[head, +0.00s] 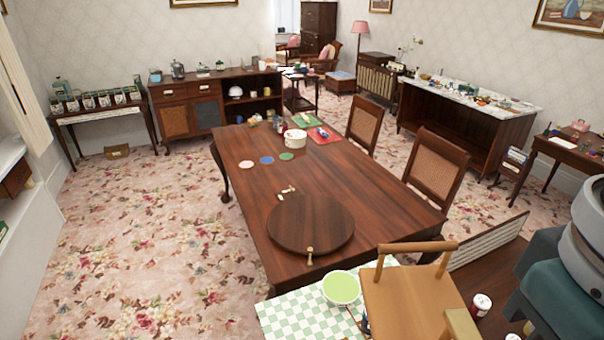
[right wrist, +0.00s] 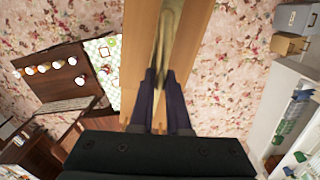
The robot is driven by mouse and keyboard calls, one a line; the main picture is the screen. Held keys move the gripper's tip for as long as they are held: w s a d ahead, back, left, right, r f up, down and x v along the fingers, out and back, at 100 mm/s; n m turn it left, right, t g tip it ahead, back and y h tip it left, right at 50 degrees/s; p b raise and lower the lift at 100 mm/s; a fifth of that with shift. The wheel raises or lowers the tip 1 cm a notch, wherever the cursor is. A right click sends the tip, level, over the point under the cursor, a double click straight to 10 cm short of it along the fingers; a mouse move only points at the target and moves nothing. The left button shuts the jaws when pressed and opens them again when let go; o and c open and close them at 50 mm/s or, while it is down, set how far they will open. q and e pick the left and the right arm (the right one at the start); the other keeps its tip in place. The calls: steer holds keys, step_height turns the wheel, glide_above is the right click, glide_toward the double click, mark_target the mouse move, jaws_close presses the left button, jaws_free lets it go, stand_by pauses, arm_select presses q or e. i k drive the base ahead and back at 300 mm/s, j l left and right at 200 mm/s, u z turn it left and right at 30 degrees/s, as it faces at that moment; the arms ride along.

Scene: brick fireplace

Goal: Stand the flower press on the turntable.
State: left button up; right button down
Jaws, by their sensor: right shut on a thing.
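The turntable (head: 300,222) is a round dark wooden disc lying flat on the near half of the long table. Small pale knob-like pieces show at its far and near edges. A light-wood piece (head: 405,300) with a flat board, two posts and a crossbar shows in front of the table; I take it for the flower press. It is apart from the turntable, to the right and nearer. In the right wrist view my right gripper (right wrist: 163,78) is shut on light wood (right wrist: 138,50), which seems to be the same piece. The head view does not clearly show this gripper. My left gripper is not in view.
A green-checked cloth (head: 290,315) and a green-filled bowl (head: 340,288) are close left of the wooden piece. A can (head: 481,304) stands right of it. Two chairs (head: 436,170) line the table's right side. A white pot (head: 295,142) and coloured discs (head: 266,160) are farther back.

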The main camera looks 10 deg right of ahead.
mark_target(311, 220)
steer(key=i, duration=1.4)
steer(key=i+z, duration=0.2)
steer(key=i, duration=0.2)
steer(key=i+j+z, duration=0.2)
steer(key=i, duration=0.2)
steer(key=i+j+z, duration=0.2)
steer(key=i, duration=0.25)
steer(key=i+j+z, duration=0.15)
steer(key=i, duration=0.2)
